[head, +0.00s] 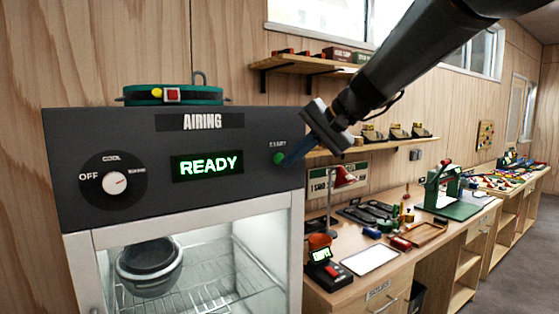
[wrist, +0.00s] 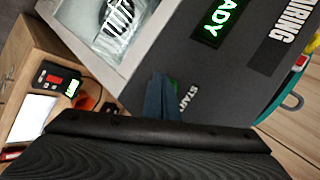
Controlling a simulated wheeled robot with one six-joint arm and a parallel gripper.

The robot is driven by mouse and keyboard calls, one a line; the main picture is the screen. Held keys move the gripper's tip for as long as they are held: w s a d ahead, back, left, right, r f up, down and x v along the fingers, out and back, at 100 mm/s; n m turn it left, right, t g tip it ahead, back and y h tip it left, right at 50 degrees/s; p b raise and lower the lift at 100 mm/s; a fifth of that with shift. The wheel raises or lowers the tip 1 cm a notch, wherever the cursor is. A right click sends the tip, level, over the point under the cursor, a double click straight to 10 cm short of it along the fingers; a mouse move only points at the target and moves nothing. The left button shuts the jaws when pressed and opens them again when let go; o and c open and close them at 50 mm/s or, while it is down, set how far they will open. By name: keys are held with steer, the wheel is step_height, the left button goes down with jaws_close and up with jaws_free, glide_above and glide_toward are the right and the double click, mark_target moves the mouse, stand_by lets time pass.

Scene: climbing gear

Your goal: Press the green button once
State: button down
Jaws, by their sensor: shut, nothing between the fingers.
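The green button (head: 279,158) sits at the right of the dark front panel of the airing cabinet (head: 75,215), under a label reading "START". My gripper (head: 287,163) is shut and empty, with its blue-grey fingertips right at the button in the head view. The display (head: 208,165) reads "READY" in green.
A dial (head: 114,183) is at the panel's left. Inside the cabinet a dark helmet-like item (head: 150,266) rests on a wire rack. A cluttered workbench (head: 345,290) stands to the right, under wall shelves.

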steer(key=shift+w, duration=0.1)
stand_by(0.3)
steer(key=shift+w+a, duration=0.2)
steer(key=shift+w, duration=0.1)
steer(key=shift+w+a, duration=0.25)
steer(key=shift+w, duration=0.05)
stand_by(0.8)
steer(key=shift+s+d, duration=0.45)
steer(key=shift+s, duration=0.2)
steer(key=shift+s+d+b, duration=0.45)
steer(key=shift+s+d, duration=0.25)
steer(key=shift+s, duration=0.35)
steer(key=shift+s+d+b, duration=0.4)
steer(key=shift+s+d, duration=0.3)
steer(key=shift+s, duration=0.35)
